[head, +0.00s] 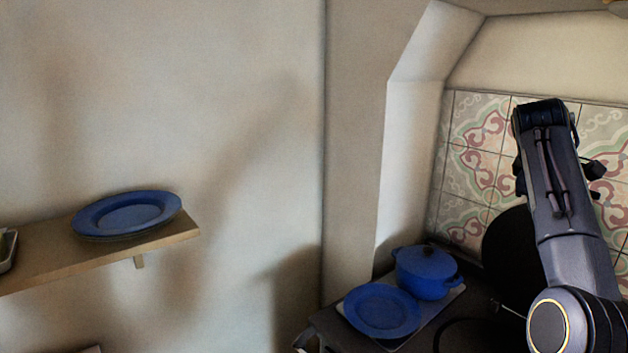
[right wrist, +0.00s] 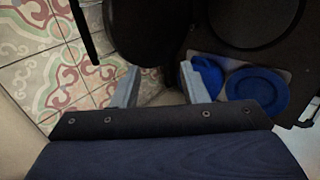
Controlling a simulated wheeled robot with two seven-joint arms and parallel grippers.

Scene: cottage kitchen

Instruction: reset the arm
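My right arm (head: 565,215) rises at the right side of the head view, in front of the tiled wall. Its fingers cannot be made out there. In the right wrist view my right gripper (right wrist: 159,86) is open, with its two grey fingers apart and nothing between them. A blue lidded pot (head: 427,271) and a blue plate (head: 382,311) are below and left of the arm in the head view. In the right wrist view the pot (right wrist: 207,76) is partly behind the right finger, and the plate (right wrist: 257,90) is beside it. My left gripper is out of view.
A wooden shelf (head: 60,258) on the left wall holds a blue plate (head: 127,213). The pot and plate are on a light board on the dark stove (head: 335,326). A large dark round pan (head: 508,255) is close to my right arm. The air before the plain wall looks clear.

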